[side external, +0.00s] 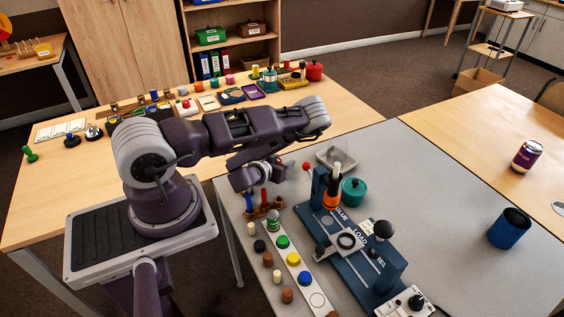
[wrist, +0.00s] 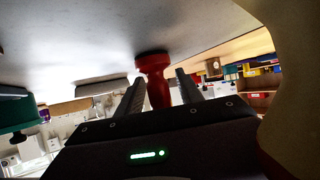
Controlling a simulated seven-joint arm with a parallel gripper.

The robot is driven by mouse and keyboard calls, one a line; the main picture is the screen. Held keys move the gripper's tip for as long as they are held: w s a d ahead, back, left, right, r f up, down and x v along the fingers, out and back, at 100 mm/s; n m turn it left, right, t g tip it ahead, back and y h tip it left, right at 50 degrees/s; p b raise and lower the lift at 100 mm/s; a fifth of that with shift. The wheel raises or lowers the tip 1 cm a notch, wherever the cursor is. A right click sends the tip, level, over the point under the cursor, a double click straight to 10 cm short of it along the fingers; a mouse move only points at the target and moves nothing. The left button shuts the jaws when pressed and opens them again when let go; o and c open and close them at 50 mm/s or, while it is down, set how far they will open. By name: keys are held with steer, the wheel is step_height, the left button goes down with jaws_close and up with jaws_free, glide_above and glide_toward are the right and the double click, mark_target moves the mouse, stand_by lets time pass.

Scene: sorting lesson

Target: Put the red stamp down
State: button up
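The red stamp (wrist: 153,66) stands with its wide end at the grey table top (side external: 450,220), which shows at the top of the upside-down wrist view. It seems to touch the surface. My gripper (wrist: 160,80) has one finger on each side of the stamp's narrower part. Gaps show between the stamp and both fingers, so it looks open around the stamp. The stamp's far end is hidden behind the gripper body. In the side view a small red knob (side external: 306,166), likely this stamp, shows beside my wrist.
A grey tray (side external: 325,155) and a teal pot (side external: 354,193) are close by. A small rack (side external: 263,213) with upright stamps stands below my wrist. A blue press board (side external: 350,262) and a white strip with colored discs (side external: 290,258) lie nearer.

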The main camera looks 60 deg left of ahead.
steer(key=v, duration=0.7)
steer(key=shift+s+d+r, duration=0.1)
steer(key=shift+s+r, duration=0.1)
